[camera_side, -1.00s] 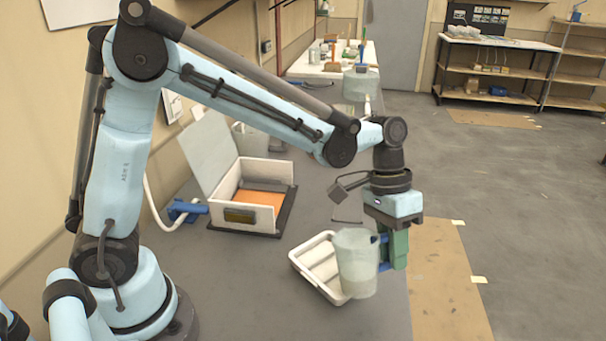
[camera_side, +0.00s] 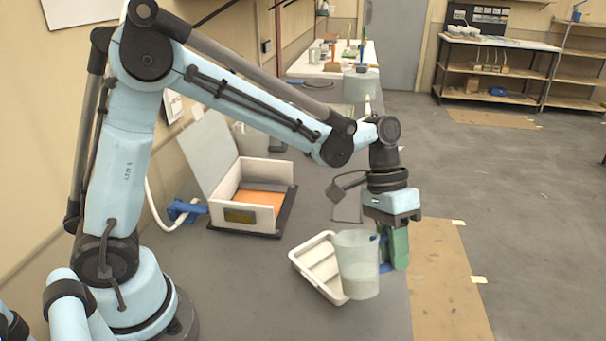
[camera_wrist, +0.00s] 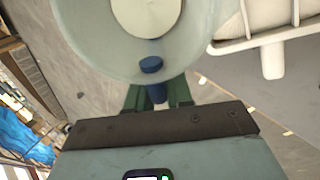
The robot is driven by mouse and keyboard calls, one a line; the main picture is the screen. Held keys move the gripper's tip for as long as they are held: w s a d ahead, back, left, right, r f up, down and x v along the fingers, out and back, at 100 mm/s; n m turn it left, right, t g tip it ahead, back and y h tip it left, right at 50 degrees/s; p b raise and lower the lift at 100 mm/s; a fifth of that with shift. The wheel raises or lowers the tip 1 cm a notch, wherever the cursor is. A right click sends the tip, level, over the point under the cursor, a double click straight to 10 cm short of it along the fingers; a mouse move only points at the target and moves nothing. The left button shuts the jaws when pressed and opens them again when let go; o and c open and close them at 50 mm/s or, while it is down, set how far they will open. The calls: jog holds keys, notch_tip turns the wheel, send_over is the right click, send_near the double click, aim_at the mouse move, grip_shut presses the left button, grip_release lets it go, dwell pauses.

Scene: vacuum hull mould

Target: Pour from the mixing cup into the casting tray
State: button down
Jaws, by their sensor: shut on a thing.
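The mixing cup (camera_side: 356,262) is a translucent pale cup, roughly upright, with pale material in its lower part. My gripper (camera_side: 384,252) is shut on the cup at its right side, by a blue part. In the wrist view the cup (camera_wrist: 100,40) fills the upper left, with a pale round patch inside, and my gripper (camera_wrist: 156,94) is at its edge. The white casting tray (camera_side: 312,262) lies on the bench just left of and behind the cup. The cup hides part of the tray's right side. The tray's edge (camera_wrist: 270,40) also shows at the upper right of the wrist view.
An open white box (camera_side: 240,212) with an orange floor and raised lid stands left of the tray. A blue clamp (camera_side: 183,210) with a white hose is beside it. Another translucent container (camera_side: 360,85) stands farther back. The grey bench is clear in front of the box.

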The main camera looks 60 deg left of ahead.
dwell(0.4)
jog(key=shift+h, duration=0.5)
dwell(0.4)
jog(key=shift+d+g+h, duration=0.1)
jog(key=shift+g+h, duration=0.2)
jog(key=shift+h, duration=0.3)
dwell(0.4)
jog(key=shift+h, duration=0.5)
dwell(0.4)
jog(key=shift+f+g+h, duration=0.1)
jog(key=shift+g+h, duration=0.2)
jog(key=shift+h, duration=0.1)
dwell(0.6)
